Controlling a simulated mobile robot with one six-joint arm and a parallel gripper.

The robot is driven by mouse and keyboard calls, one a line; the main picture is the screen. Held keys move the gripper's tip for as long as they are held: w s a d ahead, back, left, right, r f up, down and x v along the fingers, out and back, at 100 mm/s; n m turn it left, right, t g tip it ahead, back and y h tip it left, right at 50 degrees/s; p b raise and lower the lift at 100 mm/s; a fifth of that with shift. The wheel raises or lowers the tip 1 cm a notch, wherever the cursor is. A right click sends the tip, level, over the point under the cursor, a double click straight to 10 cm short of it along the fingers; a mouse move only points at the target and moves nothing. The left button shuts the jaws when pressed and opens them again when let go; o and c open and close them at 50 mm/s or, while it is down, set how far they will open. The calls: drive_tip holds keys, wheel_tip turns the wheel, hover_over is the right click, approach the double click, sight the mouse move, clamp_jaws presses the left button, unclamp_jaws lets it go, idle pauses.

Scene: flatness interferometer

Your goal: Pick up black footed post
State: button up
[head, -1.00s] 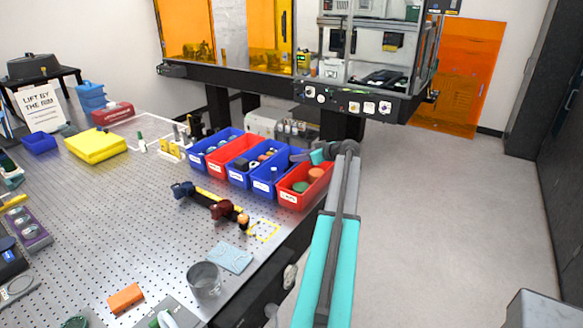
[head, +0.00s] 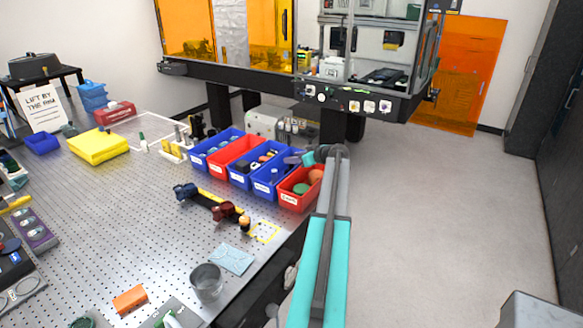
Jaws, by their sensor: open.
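I cannot make out the black footed post for certain. Small black pieces (head: 256,165) lie in the third bin from the left, a blue one (head: 240,180), among other small parts. An upright black item (head: 197,126) also stands at the table's back edge behind a white and yellow holder (head: 176,150). My gripper (head: 294,160) is at the end of my teal and grey arm, over the back of the right-hand bins. It is small and dark in the picture; it is open, and I see nothing held in it.
A rail with dark red and blue mounts (head: 212,205) lies in front.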

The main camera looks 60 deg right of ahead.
drive_tip(key=shift+c, duration=0.2)
idle(0.4)
clamp_jaws()
